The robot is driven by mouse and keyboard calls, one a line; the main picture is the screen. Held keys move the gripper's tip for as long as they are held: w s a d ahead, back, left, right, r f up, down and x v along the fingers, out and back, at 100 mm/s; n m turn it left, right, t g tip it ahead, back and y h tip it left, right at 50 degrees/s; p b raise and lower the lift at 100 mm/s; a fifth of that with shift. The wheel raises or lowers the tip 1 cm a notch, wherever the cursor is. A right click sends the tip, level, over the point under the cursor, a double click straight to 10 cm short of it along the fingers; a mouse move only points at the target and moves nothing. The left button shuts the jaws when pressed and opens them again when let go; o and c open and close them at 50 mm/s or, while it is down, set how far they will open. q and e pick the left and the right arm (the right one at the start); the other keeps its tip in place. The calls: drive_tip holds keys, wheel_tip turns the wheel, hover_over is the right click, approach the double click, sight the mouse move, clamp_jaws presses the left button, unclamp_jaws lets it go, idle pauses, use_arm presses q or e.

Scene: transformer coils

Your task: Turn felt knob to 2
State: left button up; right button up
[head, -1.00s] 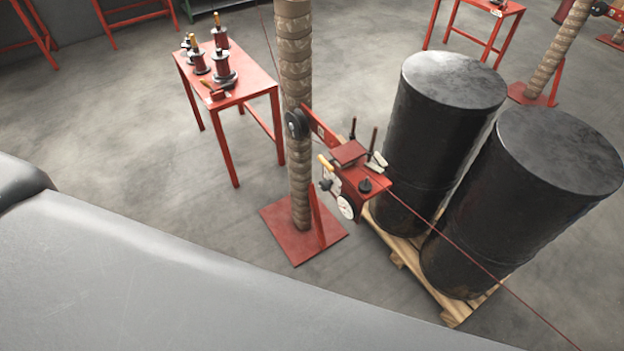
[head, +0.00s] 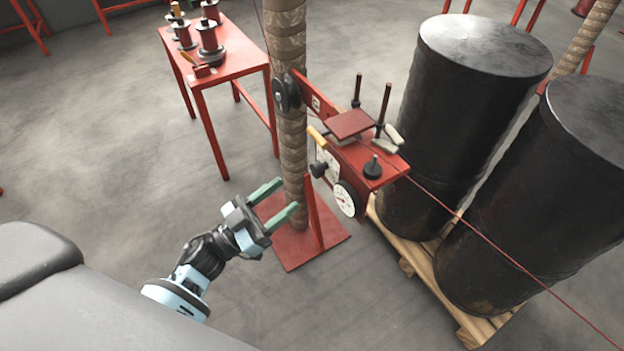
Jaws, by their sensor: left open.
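A red tensioner (head: 365,158) is fixed on a wrapped post. On its near side, a black knob (head: 319,169) sits in front of a white plate (head: 328,157), with a round white dial (head: 345,198) below it. Another black knob (head: 372,168) stands on top at the right. I cannot tell which is the felt knob, nor read its setting. My left gripper (head: 288,196) is open and empty, its green fingers pointing right toward the post, apart from the knobs and to their lower left. My right gripper is not in view.
The wrapped post (head: 287,80) rises from a red base plate (head: 325,240). Two black drums (head: 455,120) stand on a wooden pallet (head: 408,253) at the right. A red wire (head: 470,225) runs from the tensioner to lower right. A red table (head: 235,60) holds several spools.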

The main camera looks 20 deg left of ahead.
sight(313, 173)
use_arm(q)
drive_tip(key=p+x, duration=0.1)
drive_tip(key=x, duration=0.7)
drive_tip(key=shift+r, duration=0.1)
drive_tip(key=c, duration=1)
